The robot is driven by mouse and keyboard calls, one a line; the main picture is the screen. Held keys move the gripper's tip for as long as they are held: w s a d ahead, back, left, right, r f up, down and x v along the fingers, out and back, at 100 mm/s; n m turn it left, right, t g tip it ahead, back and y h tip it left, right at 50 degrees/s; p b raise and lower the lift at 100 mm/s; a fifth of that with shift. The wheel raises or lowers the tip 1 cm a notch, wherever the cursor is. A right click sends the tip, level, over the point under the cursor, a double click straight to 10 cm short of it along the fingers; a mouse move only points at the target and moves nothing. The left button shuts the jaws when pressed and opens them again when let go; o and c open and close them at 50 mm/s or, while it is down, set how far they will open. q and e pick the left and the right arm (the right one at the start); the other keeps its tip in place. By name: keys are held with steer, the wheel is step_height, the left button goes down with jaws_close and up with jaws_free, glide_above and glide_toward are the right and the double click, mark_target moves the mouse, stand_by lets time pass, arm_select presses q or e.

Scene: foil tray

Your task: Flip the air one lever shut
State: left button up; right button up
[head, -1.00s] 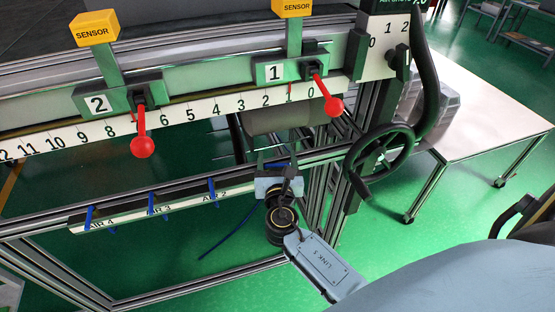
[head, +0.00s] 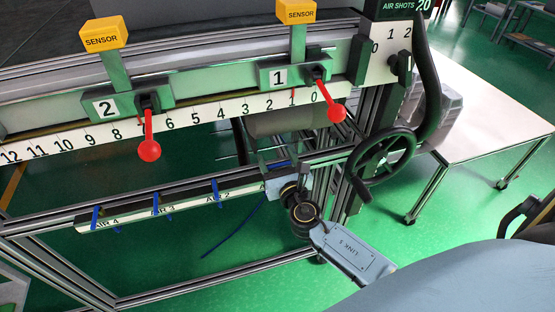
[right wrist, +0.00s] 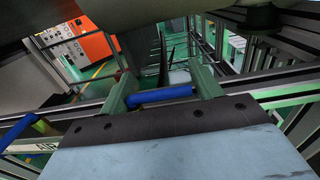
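The air one lever is the blue bar (right wrist: 160,95) in the right wrist view. It lies crosswise between the two green-grey fingers of my right gripper (right wrist: 166,90), close in front of the palm. The fingers stand wide apart, and I cannot tell whether they touch the lever. In the head view my right gripper (head: 277,163) is at the right end of the air rail (head: 165,205), where it hides most of that lever and its label. My left gripper is not in view.
More blue levers, such as the AIR 2 lever (head: 216,191), stand along the rail to the left.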

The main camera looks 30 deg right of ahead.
steer(key=o, duration=0.4)
steer(key=shift+d, duration=0.15)
steer(key=shift+s, duration=0.25)
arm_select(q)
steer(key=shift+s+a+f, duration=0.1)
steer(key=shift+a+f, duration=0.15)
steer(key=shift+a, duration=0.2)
arm_select(e)
steer(key=v, duration=1.3)
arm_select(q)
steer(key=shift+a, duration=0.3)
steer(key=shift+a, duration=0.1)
